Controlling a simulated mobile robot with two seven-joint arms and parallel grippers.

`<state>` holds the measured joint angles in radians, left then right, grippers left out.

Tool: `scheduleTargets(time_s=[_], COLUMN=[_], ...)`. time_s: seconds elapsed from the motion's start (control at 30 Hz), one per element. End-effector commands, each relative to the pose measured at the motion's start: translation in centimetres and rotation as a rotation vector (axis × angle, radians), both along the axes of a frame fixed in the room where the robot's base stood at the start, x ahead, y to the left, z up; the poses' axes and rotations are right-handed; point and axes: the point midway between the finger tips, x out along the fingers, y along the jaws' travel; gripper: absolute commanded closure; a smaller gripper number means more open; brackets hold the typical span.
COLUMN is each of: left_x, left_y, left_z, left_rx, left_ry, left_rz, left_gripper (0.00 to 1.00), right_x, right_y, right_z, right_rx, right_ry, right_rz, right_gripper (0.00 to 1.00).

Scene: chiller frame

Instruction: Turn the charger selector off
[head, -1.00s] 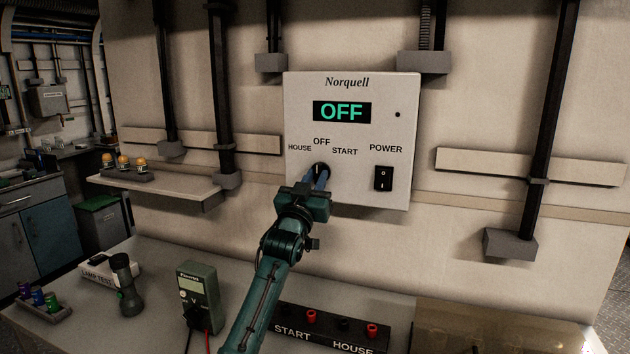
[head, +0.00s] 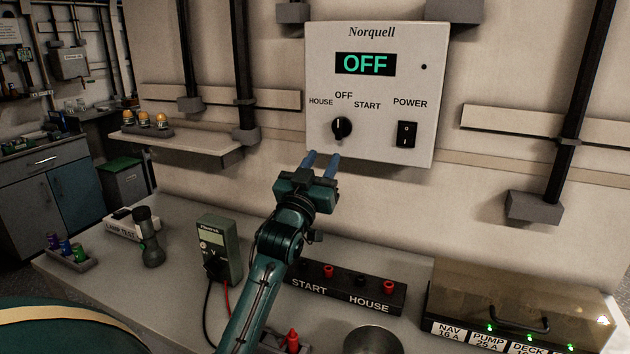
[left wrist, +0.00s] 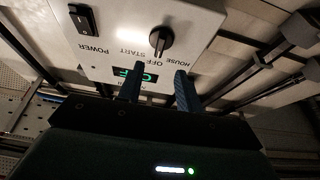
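The white Norquell charger panel (head: 376,90) hangs on the wall, and its green display (head: 366,63) reads OFF. The black selector knob (head: 341,127) has its white mark pointing up toward the OFF label. It also shows in the left wrist view (left wrist: 161,41), beyond the fingers. My left gripper (head: 322,160) is below and in front of the knob, apart from it. Its two blue fingers are spread with nothing between them; the left wrist view (left wrist: 158,84) shows the same gap. My right gripper is not in view.
A black POWER rocker switch (head: 406,134) sits right of the knob. On the bench below are a multimeter (head: 219,248), a START/HOUSE terminal block (head: 345,287), a torch (head: 149,238) and a breaker box with a clear lid (head: 520,300). A shelf (head: 176,147) holds amber lamps.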

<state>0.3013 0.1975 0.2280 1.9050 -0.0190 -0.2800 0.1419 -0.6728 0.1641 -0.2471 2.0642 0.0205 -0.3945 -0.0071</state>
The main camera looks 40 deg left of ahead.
Motion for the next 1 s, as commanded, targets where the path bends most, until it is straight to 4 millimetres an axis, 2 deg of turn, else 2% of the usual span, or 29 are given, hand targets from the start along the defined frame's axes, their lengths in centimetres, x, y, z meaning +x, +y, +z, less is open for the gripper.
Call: scheduleTargets(time_s=[0.1,0.3,1.0], left_x=[-1.8,-3.2,-3.3], left_y=[-0.5,-0.8,-0.8], left_z=[-1.0,-1.4,-1.4], left_rx=[0.0,-0.001,0.0], left_ry=[0.001,0.0,0.0], left_rz=[0.0,0.001,0.0], left_gripper=[0.65,0.65,0.65], right_x=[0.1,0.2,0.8], right_y=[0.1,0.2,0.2], right_z=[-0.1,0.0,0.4], right_rx=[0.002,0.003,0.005], right_ry=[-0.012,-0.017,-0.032], right_rz=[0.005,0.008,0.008], right_gripper=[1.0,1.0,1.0])
